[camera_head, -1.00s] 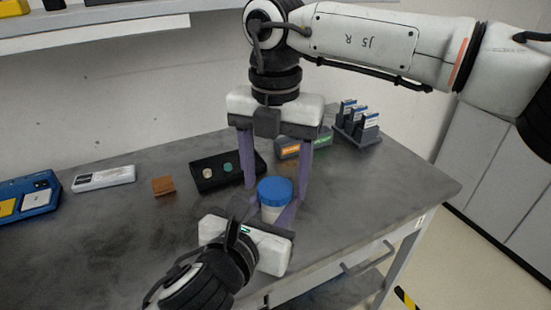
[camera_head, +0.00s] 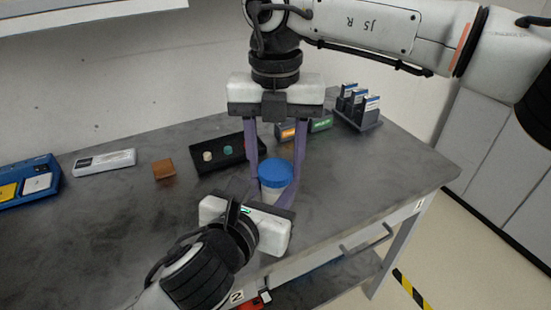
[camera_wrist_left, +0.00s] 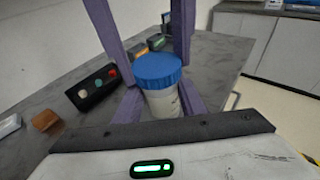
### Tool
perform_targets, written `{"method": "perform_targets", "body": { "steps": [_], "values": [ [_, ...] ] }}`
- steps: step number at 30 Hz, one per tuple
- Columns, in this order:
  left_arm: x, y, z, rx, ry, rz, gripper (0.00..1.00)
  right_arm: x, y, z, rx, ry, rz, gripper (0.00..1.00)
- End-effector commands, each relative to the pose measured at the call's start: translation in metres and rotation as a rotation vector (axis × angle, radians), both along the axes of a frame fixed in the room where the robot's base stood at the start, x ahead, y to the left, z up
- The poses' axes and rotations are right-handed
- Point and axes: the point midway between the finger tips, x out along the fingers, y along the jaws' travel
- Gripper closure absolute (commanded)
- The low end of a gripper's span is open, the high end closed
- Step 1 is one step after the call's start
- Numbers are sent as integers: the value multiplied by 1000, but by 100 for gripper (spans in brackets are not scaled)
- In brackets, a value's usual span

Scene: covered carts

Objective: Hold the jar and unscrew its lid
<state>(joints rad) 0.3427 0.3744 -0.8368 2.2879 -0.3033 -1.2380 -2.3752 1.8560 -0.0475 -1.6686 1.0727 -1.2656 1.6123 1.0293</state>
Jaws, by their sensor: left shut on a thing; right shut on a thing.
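The jar has a pale body (camera_wrist_left: 161,103) and a ribbed blue lid (camera_head: 276,173), which sits on top of it. The lid also shows in the left wrist view (camera_wrist_left: 157,69). My left gripper (camera_head: 273,194) is shut on the jar's body from the near side, and the jar is upright. My right gripper (camera_head: 275,176) comes down from above, its purple fingers shut on the lid from both sides. The lower part of the jar is partly hidden by my left gripper in the head view.
On the grey table (camera_head: 120,230) stand a black tray with round pieces (camera_head: 215,166), a brown block (camera_head: 163,169), a white device (camera_head: 104,162) and a blue case (camera_head: 30,182). Orange and green labelled boxes (camera_head: 320,124) and a rack (camera_head: 358,117) stand behind the jar.

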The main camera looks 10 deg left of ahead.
Motion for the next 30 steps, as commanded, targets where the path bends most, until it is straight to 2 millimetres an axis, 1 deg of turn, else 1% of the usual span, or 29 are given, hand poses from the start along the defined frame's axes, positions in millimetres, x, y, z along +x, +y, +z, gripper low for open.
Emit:
{"method": "perform_targets", "body": {
  "steps": [8,9,12,20,23,26,30],
  "values": [
    [0,0,0,0,1,0,100,0,0,0,0,0,18,81],
    [0,0,0,0,1,0,100,0,0,0,0,0,18,50],
    [0,0,0,0,1,0,100,0,0,0,0,0,17,35],
    [0,0,0,0,0,0,100,0,0,0,0,0,16,35],
    [0,0,0,0,0,0,100,0,0,4,1,-1,16,35],
    [0,0,0,0,0,0,100,1,0,13,1,-3,16,35],
    [0,0,0,0,0,0,100,1,0,33,2,-3,16,35]
  ]
}}
